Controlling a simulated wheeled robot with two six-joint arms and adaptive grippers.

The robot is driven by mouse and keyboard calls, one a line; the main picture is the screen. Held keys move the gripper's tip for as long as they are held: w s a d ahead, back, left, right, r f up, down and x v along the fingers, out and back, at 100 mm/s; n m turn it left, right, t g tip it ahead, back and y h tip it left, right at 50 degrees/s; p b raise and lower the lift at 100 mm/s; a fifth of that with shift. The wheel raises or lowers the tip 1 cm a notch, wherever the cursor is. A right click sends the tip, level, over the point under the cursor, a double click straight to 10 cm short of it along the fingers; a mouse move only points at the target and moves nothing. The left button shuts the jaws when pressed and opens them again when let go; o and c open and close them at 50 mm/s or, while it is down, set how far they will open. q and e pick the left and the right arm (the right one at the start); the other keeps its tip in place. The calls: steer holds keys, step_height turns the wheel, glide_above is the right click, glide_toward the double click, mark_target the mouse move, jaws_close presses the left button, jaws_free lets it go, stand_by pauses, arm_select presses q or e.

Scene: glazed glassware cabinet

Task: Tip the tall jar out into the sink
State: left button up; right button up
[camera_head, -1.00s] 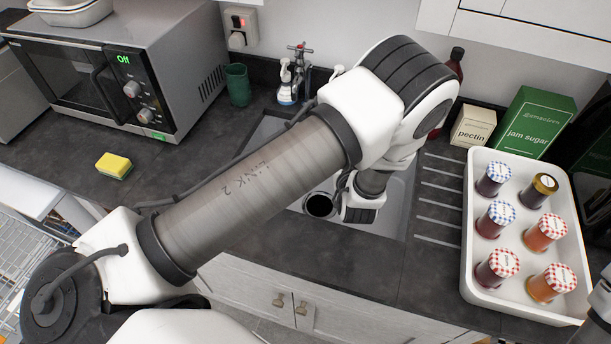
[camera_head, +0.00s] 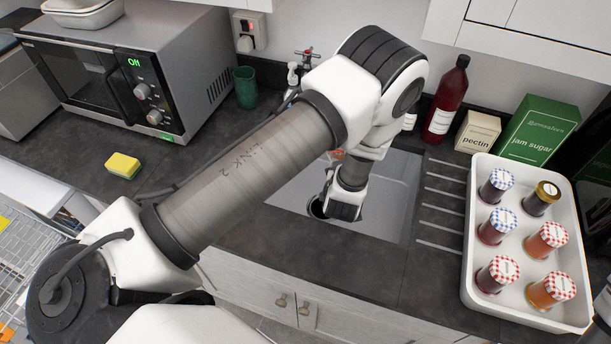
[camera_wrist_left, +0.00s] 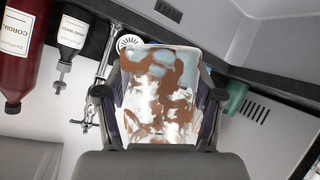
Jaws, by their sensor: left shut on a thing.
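My left gripper (camera_wrist_left: 160,94) is shut on the tall jar (camera_wrist_left: 158,72), one finger on each side of it in the left wrist view. The jar is see-through, with reddish-brown smears and pale patches. Its mouth is not clear to me. In the head view my left arm reaches over the sink (camera_head: 385,200) and covers the fingers. A small reddish patch beside the arm may be the jar, but I cannot tell. A dark round opening (camera_head: 316,209) shows beside my wrist. My right gripper is not in view.
A red bottle (camera_head: 446,100), a pectin box (camera_head: 478,132) and a jam sugar box (camera_head: 535,132) stand behind the sink. A white tray (camera_head: 522,300) of lidded jars is at right. The microwave (camera_head: 150,70), green cup (camera_head: 245,88) and sponge (camera_head: 123,165) are at left.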

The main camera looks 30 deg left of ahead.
arm_select(q)
steer(key=shift+s+a+f+n+h+b, duration=0.1)
steer(key=shift+a+f+n+h+b, duration=0.1)
steer(key=shift+f, duration=0.3)
steer(key=shift+a+f+n+h+b, duration=0.1)
steer(key=shift+f+n, duration=0.1)
steer(key=shift+f, duration=0.25)
steer(key=shift+a+f+n+h+p, duration=0.15)
steer(key=shift+a+n+h+p, duration=0.1)
steer(key=shift+n+h+p, duration=0.25)
steer(key=shift+f+n+h+b, duration=0.4)
steer(key=shift+f+h+b, duration=0.1)
steer(key=shift+f+b, duration=0.25)
steer(key=shift+d+f+n+t+h+b, duration=0.15)
steer(key=shift+f+n+t+h+b, duration=0.65)
steer(key=shift+f+n+h+b, duration=0.9)
steer(key=shift+a+f+n+h, duration=0.2)
steer(key=shift+n+h, duration=0.2)
steer(key=shift+a+n+t+h+b, duration=0.15)
steer(key=shift+n+t+h+b, duration=0.15)
steer(key=shift+n+h+b, duration=0.35)
